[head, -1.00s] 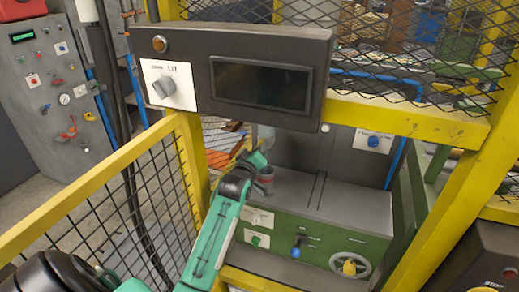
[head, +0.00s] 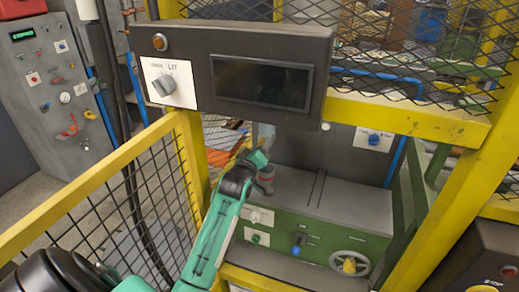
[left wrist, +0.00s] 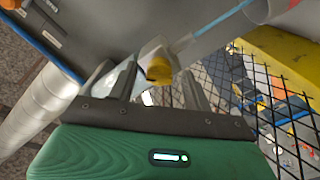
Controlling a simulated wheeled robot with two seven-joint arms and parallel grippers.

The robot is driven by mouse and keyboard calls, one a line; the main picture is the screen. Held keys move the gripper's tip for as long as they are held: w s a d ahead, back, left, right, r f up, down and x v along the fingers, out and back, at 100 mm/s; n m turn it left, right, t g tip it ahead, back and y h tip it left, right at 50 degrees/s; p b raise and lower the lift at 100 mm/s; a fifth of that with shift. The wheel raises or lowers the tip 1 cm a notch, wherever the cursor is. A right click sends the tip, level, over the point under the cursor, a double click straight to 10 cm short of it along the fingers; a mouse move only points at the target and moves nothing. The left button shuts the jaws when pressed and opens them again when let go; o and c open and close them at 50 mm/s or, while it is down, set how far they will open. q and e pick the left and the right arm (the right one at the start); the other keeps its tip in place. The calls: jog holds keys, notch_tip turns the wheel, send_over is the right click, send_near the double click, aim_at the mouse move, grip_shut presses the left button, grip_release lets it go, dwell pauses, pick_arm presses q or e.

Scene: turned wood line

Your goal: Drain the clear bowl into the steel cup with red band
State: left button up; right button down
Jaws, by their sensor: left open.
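My left gripper (head: 256,155) reaches through the yellow frame to the left end of the grey bench top. In the left wrist view my left gripper (left wrist: 158,80) is open, with its two dark fingers apart. A small grey cup-like thing with a reddish band (head: 266,178) stands on the bench just below the gripper, partly hidden by it; it looks like the steel cup. A pale, see-through shape (left wrist: 98,74) shows beside the left finger; I cannot tell whether it is the clear bowl. My right gripper is not in view.
The bench top (head: 340,205) is clear to the right of the cup. A black panel (head: 240,75) with a dark screen hangs above the opening. Yellow rails (head: 95,195) with black mesh stand at the left. A green front (head: 320,238) carries knobs and a handwheel (head: 349,262).

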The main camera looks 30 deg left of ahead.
pick_arm(q)
jog(key=shift+s, duration=0.1)
jog(key=b+v, duration=0.5)
jog(key=v, duration=0.8)
jog(key=shift+s+d, duration=0.2)
jog(key=shift+s, duration=0.1)
